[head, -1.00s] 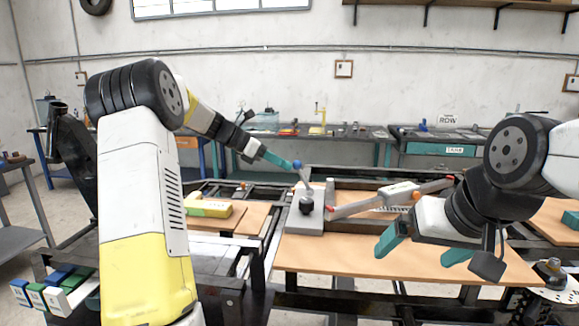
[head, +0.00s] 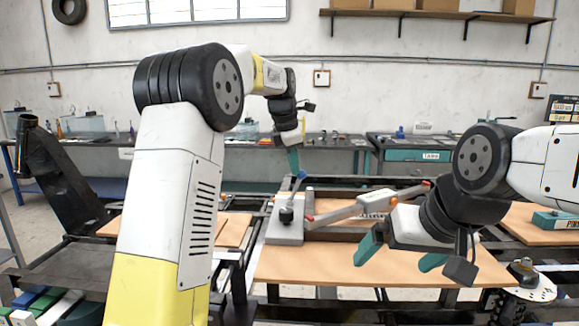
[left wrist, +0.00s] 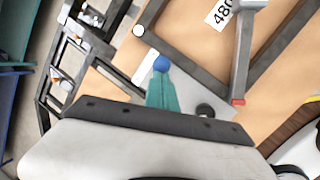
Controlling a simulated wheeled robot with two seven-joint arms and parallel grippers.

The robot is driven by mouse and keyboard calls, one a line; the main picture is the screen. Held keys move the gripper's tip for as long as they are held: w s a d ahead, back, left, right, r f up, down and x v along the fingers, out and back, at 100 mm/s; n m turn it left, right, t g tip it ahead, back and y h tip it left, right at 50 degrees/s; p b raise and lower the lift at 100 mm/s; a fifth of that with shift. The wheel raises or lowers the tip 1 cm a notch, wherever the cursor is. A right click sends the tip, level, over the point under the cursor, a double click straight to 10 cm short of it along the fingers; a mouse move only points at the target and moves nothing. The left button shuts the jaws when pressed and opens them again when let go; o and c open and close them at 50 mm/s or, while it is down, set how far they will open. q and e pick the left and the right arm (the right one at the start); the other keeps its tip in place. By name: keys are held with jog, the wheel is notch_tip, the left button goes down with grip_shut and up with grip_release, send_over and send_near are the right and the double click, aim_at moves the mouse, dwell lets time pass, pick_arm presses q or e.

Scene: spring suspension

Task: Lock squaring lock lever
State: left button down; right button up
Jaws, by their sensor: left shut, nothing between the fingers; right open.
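The lock lever has a blue ball knob (head: 301,175) on a thin shaft. It rises from a grey base block (head: 285,233) with a black round part (head: 286,215) on the workbench. My left gripper (head: 294,168) is shut and empty, pointing down, its teal fingertips at or just beside the blue ball. In the left wrist view the ball (left wrist: 161,63) shows just beyond the closed fingertips (left wrist: 161,82); whether they touch is unclear. My right gripper (head: 400,258) is open and empty over the right part of the wooden top, away from the lever.
A grey bar (head: 345,212) with red ends and an orange part lies right of the base block, close to my right gripper. The wooden bench top (head: 330,268) in front is clear. A dark metal frame runs behind and left.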

pick_arm(q)
jog(key=shift+d+f, duration=0.25)
jog(key=shift+d, duration=0.65)
